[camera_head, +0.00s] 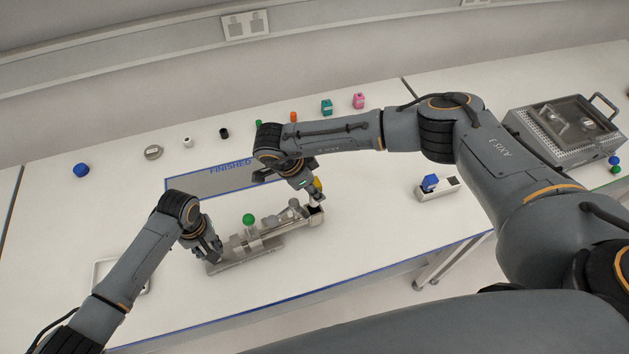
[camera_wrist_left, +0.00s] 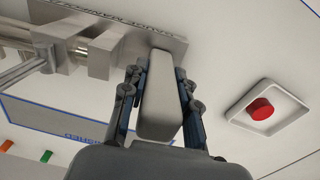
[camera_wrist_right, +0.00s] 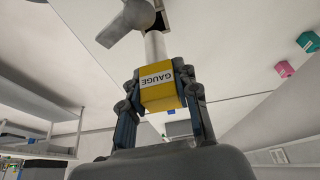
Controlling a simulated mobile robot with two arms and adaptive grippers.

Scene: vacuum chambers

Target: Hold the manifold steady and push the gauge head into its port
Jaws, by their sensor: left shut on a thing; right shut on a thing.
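The manifold (camera_head: 246,256) is a grey metal assembly on a flat base, with a green ball knob (camera_head: 248,219). My left gripper (camera_head: 209,251) is shut on a grey block (camera_wrist_left: 160,105) at the manifold's left end. My right gripper (camera_head: 307,184) is shut on the yellow gauge head (camera_wrist_right: 158,90), labelled GAUGE. It also shows in the head view (camera_head: 318,184), above the manifold's right end. The gauge head's pale tube (camera_wrist_right: 155,48) points at the dark square port (camera_wrist_right: 159,21). Whether its tip is inside the port or just short of it I cannot tell.
A white tray (camera_wrist_left: 234,117) holds a red round piece (camera_wrist_left: 261,108) beside my left gripper. The blue-edged FINISHED area (camera_head: 205,184) lies behind the manifold. A small holder with a blue piece (camera_head: 430,182) stands to the right. Several small parts line the back.

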